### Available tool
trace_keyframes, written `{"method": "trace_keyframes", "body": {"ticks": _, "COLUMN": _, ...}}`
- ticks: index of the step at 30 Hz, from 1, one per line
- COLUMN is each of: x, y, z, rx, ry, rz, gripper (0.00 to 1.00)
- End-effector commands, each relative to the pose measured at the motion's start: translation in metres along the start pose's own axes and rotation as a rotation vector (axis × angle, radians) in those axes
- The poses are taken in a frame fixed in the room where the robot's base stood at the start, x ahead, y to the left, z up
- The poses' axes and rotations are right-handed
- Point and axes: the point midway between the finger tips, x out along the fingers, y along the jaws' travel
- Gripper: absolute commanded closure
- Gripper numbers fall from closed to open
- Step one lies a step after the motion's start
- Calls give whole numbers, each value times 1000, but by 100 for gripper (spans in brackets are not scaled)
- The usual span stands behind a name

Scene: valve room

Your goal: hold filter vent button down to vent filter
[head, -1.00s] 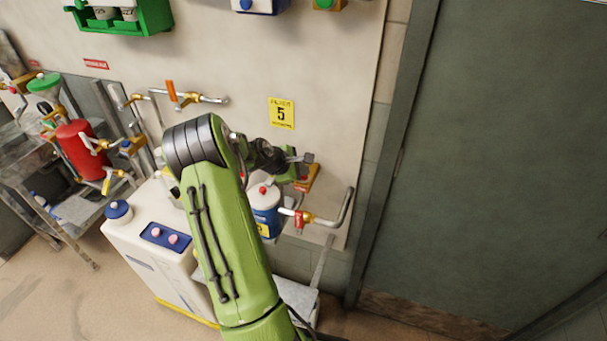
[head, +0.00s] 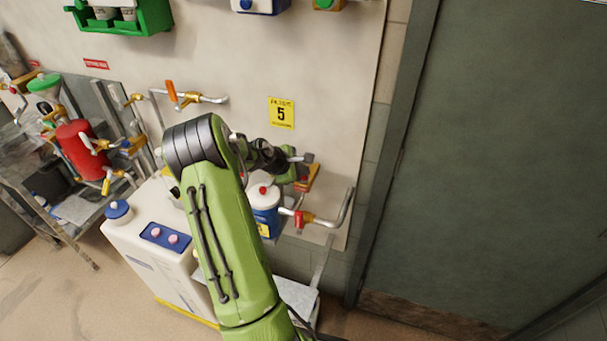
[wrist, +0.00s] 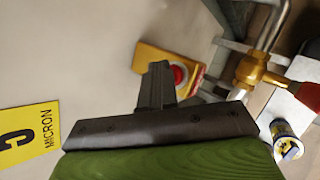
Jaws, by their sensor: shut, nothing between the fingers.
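A yellow box with a round red button (wrist: 179,74) is on the wall in the wrist view. The box (head: 313,178) also shows in the head view, partly hidden behind my gripper (head: 304,158). My gripper (wrist: 157,84) is shut and empty, its fingertips in front of the box and just left of the button in the wrist view. I cannot tell whether they touch it. A white and blue canister (head: 264,200) with a small red knob on top stands below my gripper. No readable label shows which button is the filter vent.
A pipe with a red-handled valve (head: 304,219) runs right of the canister. A yellow sign with a 5 (head: 281,113) is on the wall above. A white cabinet (head: 150,250) stands at left, and a dark door (head: 490,170) at right.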

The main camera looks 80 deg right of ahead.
Motion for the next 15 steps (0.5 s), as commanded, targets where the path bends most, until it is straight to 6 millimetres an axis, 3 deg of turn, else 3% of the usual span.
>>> {"method": "trace_keyframes", "body": {"ticks": 15, "x": -14, "y": 10, "z": 10, "rx": 0, "ry": 1, "rz": -1, "gripper": 100}}
